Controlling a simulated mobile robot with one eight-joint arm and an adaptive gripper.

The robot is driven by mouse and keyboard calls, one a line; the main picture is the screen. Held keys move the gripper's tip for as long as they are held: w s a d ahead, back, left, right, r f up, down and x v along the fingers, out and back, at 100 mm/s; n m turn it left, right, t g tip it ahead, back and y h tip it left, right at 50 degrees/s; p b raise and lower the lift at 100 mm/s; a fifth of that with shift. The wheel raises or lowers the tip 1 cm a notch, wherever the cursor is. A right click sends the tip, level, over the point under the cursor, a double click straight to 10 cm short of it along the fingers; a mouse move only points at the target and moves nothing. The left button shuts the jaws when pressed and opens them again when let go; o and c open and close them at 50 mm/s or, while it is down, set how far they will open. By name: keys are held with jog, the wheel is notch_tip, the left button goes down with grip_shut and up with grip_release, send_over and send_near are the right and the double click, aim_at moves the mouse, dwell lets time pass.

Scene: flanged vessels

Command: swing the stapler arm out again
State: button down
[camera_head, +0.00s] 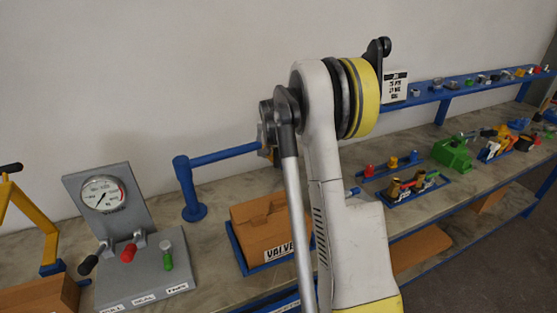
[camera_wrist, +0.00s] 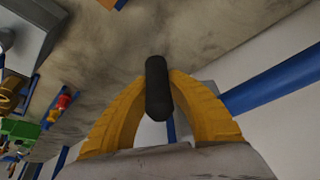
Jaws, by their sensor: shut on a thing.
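The stapler arm appears to be the blue horizontal bar (camera_head: 228,154) on a blue post (camera_head: 188,190), standing on the bench left of my arm. It reaches right from the post, and its far end is hidden behind my arm. A blue bar also shows at the right of the wrist view (camera_wrist: 275,84). My gripper (camera_wrist: 158,80) has its yellow fingers shut on an upright-looking black handle (camera_wrist: 157,98) between the fingertips. The handle's link to the bar is hidden. In the head view my gripper is mostly hidden behind my own arm.
A brown box marked VALVE (camera_head: 258,222) sits in a blue tray below the bar. A grey gauge panel (camera_head: 103,195) with levers stands to the left, with a yellow frame (camera_head: 35,212) beyond. A green device (camera_head: 452,153) and a blue shelf (camera_head: 450,92) are at right.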

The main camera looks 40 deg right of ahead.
jog(key=shift+w+a, duration=0.15)
jog(key=c, duration=1.2)
grip_release()
jog(key=shift+a, duration=0.15)
jog(key=shift+r, duration=0.15)
notch_tip(320, 180, up, 11)
send_over(276, 149)
jog(key=s+a, duration=0.1)
jog(key=a, duration=0.1)
jog(key=shift+s+d, duration=0.15)
